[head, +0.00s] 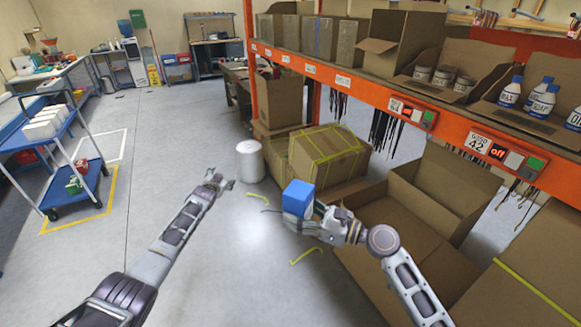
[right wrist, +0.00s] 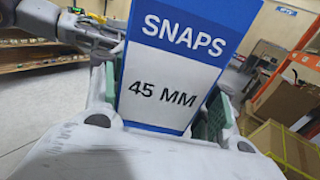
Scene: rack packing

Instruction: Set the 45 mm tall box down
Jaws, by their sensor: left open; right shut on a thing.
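The 45 mm box (head: 298,196) is blue on top in the head view. In the right wrist view the box (right wrist: 165,88) shows a blue band reading SNAPS and a white face reading 45 MM. My right gripper (head: 312,216) is shut on it and holds it up in front of the open cardboard box, left of its near wall. In the right wrist view its green finger pads (right wrist: 218,118) sit on both sides of the box. My left gripper (head: 222,181) is open and empty over the floor to the left. The underside of the held box is hidden.
A large open cardboard box (head: 375,262) lies at the lower right under the orange rack (head: 400,105). A taped carton (head: 328,155) and a white cylinder (head: 250,161) stand behind my right gripper. A blue cart (head: 72,195) stands at far left.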

